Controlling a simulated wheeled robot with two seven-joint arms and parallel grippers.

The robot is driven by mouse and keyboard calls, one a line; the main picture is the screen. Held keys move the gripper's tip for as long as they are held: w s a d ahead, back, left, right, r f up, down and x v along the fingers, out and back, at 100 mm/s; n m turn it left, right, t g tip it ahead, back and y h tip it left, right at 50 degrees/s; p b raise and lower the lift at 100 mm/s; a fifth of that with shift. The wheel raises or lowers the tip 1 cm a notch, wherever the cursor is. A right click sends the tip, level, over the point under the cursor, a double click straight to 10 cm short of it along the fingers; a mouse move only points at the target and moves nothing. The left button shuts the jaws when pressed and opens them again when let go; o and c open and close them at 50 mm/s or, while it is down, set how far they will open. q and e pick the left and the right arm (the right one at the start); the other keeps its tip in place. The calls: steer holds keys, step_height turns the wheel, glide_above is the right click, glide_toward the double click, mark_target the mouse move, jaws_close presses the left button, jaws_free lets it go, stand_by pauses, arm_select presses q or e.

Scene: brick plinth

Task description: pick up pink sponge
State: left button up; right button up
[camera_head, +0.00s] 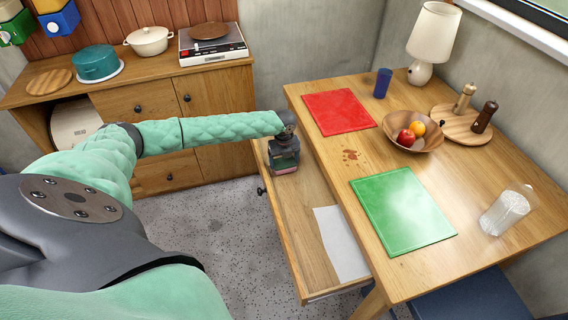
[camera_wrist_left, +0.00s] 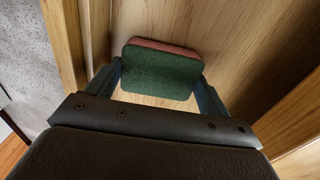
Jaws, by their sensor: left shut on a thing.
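The pink sponge (camera_wrist_left: 158,72) has a dark green scouring face and a pink layer along its far edge in the left wrist view. My left gripper (camera_wrist_left: 160,85) is shut on it, with one finger at each side. In the head view my left gripper (camera_head: 284,158) is at the far end of the open drawer (camera_head: 309,231), and the sponge is mostly hidden there by the gripper. My right gripper is not in view.
A white sheet (camera_head: 340,243) lies in the drawer's near part. The table above holds a red board (camera_head: 339,112), a green board (camera_head: 403,211), a fruit bowl (camera_head: 412,131), a blue cup (camera_head: 382,83) and a clear glass (camera_head: 504,213). A wooden cabinet (camera_head: 150,110) stands behind.

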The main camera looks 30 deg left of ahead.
arm_select(q)
step_height(320, 180, up, 2)
steer(key=shift+r+b, duration=0.1)
steer(key=shift+b, duration=0.3)
steer(key=s+d+r+b, duration=0.2)
steer(key=s+d+r, duration=0.6)
steer(key=shift+s, duration=0.2)
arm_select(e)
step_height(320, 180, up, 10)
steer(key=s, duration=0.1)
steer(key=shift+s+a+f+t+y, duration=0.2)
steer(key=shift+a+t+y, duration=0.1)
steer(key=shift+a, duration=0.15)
arm_select(q)
steer(key=shift+o, duration=1.3)
steer(key=shift+d, duration=0.1)
steer(key=shift+c, duration=1.1)
